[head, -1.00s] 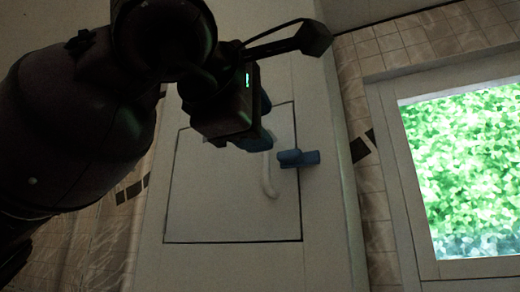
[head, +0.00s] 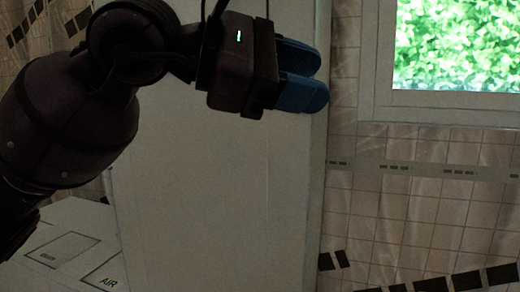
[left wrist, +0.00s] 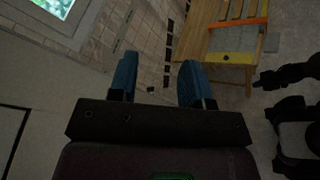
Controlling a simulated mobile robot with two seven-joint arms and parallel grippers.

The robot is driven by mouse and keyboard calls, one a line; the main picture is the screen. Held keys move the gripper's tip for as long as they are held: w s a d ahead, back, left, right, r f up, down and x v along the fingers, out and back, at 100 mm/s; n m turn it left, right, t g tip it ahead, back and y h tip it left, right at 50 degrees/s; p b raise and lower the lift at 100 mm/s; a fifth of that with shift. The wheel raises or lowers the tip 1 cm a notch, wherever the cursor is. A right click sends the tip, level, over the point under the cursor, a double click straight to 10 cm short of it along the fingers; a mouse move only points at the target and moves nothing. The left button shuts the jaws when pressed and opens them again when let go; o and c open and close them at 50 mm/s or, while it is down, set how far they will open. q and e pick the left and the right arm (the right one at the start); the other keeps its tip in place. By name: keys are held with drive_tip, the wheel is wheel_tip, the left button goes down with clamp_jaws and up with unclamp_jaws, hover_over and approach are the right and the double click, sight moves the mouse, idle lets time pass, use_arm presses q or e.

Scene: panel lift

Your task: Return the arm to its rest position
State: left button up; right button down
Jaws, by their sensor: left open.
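My left gripper (head: 319,76) is open and empty in the head view, in front of the upper right part of a tall pale wall section (head: 200,190). Its two blue fingers also show apart in the left wrist view (left wrist: 158,78), with nothing between them. A dark outline, perhaps the panel's edge, shows on a pale surface (left wrist: 12,140) at the left of the left wrist view. The panel's handle is not visible now.
A bright window (head: 455,45) is at the upper right above a tiled wall (head: 420,200). A pale surface marked AIR (head: 85,270) is at the lower left. In the left wrist view, a yellow wooden piece of furniture (left wrist: 207,35) stands beyond the fingers.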

use_arm(q)
drive_tip(key=w+a+f+m+t+y, duration=0.4)
drive_tip(key=a+f+m+t+y, duration=0.45)
drive_tip(key=a+f+m, duration=0.4)
drive_tip(key=w+a+f+m+t+y, duration=0.4)
drive_tip(key=a+f+m+t+y, duration=0.45)
drive_tip(key=a+f, duration=0.75)
drive_tip(key=s+a+f+n+g+y, duration=0.1)
drive_tip(key=s+a+f+n+g, duration=0.2)
drive_tip(key=f, duration=0.7)
drive_tip(key=s+a+f+n+g, duration=0.1)
drive_tip(key=s+f+n+g, duration=0.3)
drive_tip(key=f, duration=0.5)
drive_tip(key=s+f+n+g+h, duration=0.1)
drive_tip(key=s+f+g, duration=0.5)
drive_tip(key=s, duration=0.4)
drive_tip(key=s+f+n+g+h, duration=0.1)
drive_tip(key=s+f+g, duration=0.5)
drive_tip(key=s, duration=0.4)
drive_tip(key=w+f+t, duration=0.6)
drive_tip(key=f+t, duration=0.3)
drive_tip(key=f, duration=0.2)
drive_tip(key=shift+w+d+f+h, duration=0.2)
drive_tip(key=shift+w+f+h, duration=0.1)
drive_tip(key=shift+w, duration=0.1)
